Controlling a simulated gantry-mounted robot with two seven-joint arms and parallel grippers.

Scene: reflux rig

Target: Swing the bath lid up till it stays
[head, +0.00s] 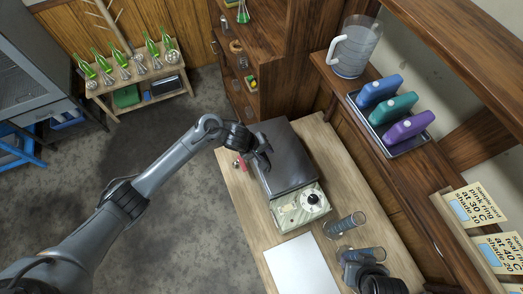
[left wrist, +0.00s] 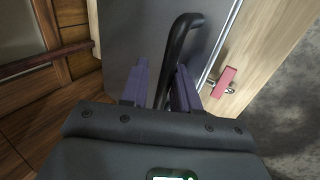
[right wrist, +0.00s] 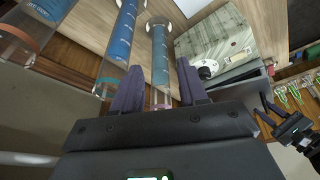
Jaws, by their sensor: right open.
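The water bath stands on the wooden bench, its pale control panel with a black knob (head: 312,199) facing the front. Its dark grey lid (head: 288,160) looks down over the top. My left gripper (head: 263,158) is at the lid's left side. In the left wrist view, the black bar handle (left wrist: 182,32) runs between the open fingers of my left gripper (left wrist: 160,88), close to the right finger, with a gap at the left one. My right gripper (right wrist: 160,88) is open by the blue-filled glass cylinders (right wrist: 160,45); the bath panel (right wrist: 208,50) lies beyond.
A white sheet (head: 302,266) lies in front of the bath. Glass cylinders (head: 347,224) stand right of it. A red item (head: 239,163) is at the bench's left edge. A shelf at right holds a jug (head: 354,50) and a tray of coloured bottles (head: 402,128).

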